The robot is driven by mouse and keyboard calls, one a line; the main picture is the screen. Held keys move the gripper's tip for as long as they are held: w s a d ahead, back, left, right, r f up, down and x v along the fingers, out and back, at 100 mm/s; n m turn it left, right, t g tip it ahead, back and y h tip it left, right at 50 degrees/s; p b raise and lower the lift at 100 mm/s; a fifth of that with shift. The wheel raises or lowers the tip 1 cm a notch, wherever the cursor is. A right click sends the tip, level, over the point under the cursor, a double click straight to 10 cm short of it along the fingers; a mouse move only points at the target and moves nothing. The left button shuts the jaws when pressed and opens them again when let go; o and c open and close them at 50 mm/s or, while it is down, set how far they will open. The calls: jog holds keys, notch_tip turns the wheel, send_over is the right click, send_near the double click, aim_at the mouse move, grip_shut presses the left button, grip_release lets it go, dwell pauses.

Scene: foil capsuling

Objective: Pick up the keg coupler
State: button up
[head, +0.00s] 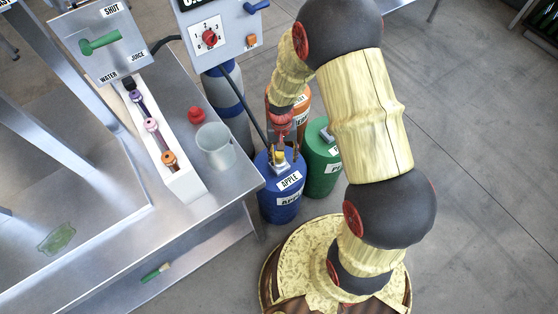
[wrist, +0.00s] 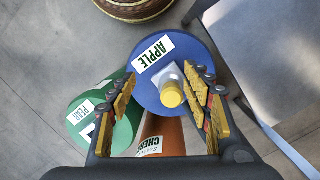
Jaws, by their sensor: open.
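The keg coupler (head: 280,166), a grey body with a yellow cap, sits on top of the blue APPLE keg (head: 279,206). In the wrist view the coupler (wrist: 172,92) stands on the blue keg's top (wrist: 196,55). My gripper (wrist: 164,86) is open, its yellow-padded fingers on either side of the coupler, with a wider gap on the left than on the right. It holds nothing. In the head view my gripper (head: 279,136) is above the coupler and partly hides it.
A green PEAR keg (head: 322,172) and an orange CHERRY keg (wrist: 163,133) stand close beside the blue keg. A steel counter (head: 190,232) is to the left, with a grey cup (head: 215,147), a red knob (head: 196,114) and a white rack (head: 180,185). Open floor lies right.

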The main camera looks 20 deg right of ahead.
aim_at(279, 153)
jog(key=shift+m+t, duration=0.7)
jog(key=shift+m, duration=0.1)
jog(key=w, duration=0.5)
jog(key=shift+w, duration=0.15)
jog(key=shift+f, duration=0.1)
notch_tip(279, 153, down, 2)
jog(key=shift+f+b, duration=0.2)
jog(key=shift+b, duration=0.3)
jog(key=f+b, duration=0.1)
jog(key=f, duration=0.2)
jog(key=f+b, duration=0.1)
jog(key=f, duration=0.1)
jog(key=shift+s+f+b, duration=0.15)
jog(key=shift+s+b, duration=0.1)
jog(key=shift+b, duration=0.1)
jog(key=c, duration=0.3)
grip_shut()
